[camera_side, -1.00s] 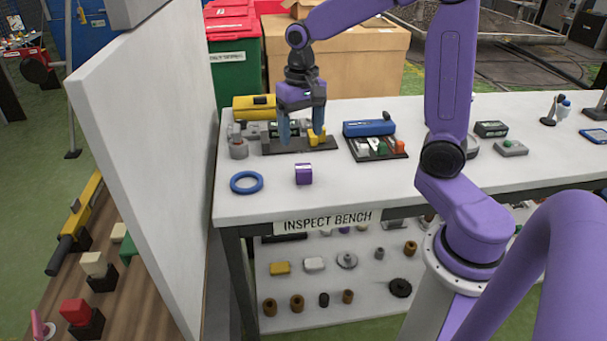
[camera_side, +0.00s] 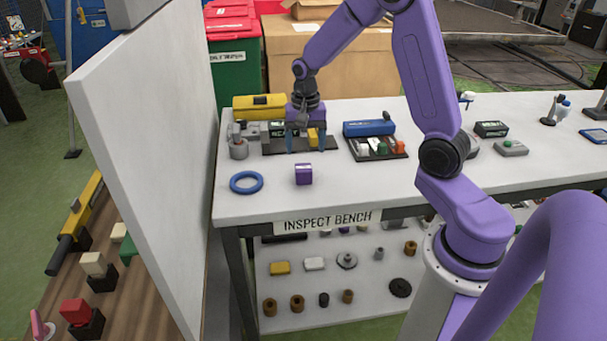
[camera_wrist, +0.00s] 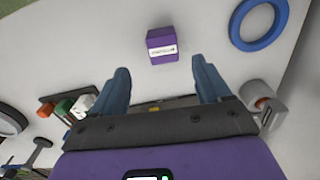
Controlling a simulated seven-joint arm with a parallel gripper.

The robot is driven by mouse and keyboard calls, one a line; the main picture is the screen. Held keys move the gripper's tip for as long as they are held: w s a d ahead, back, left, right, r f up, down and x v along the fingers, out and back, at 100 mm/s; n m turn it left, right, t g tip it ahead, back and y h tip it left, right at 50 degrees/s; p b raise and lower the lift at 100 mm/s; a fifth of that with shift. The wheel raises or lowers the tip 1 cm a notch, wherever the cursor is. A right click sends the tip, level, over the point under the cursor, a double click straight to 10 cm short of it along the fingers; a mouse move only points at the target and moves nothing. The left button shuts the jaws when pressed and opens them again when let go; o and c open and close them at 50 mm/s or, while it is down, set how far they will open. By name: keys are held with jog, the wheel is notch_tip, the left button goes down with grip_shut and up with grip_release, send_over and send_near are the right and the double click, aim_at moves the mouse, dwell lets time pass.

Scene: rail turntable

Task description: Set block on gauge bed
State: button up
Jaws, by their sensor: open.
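A purple block (camera_side: 303,174) with a white label sits on the white bench near its front edge. It also shows in the wrist view (camera_wrist: 162,46), just beyond my fingertips. My gripper (camera_side: 306,150) is open and empty, its blue fingers pointing down behind the block, near the front edge of the dark gauge bed (camera_side: 270,148). In the wrist view my gripper (camera_wrist: 160,70) has its fingers wide apart. A yellow piece (camera_side: 313,137) stands on the bed, partly hidden by my gripper.
A blue ring (camera_side: 246,182) lies left of the block, and a grey fixture (camera_side: 238,147) stands behind the ring. A dark rack with small coloured pieces (camera_side: 377,149) is to the right, with a blue case (camera_side: 369,128) behind it. A white panel (camera_side: 150,150) rises at the left.

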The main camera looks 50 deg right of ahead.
aim_at(303, 167)
jog(key=shift+w+a+f, duration=0.1)
jog(key=shift+f, duration=1.95)
jog(key=shift+w+a+f, duration=0.1)
jog(key=shift+f, duration=1.95)
jog(key=shift+c, duration=0.3)
jog(key=shift+r, duration=0.1)
jog(key=c, duration=1.3)
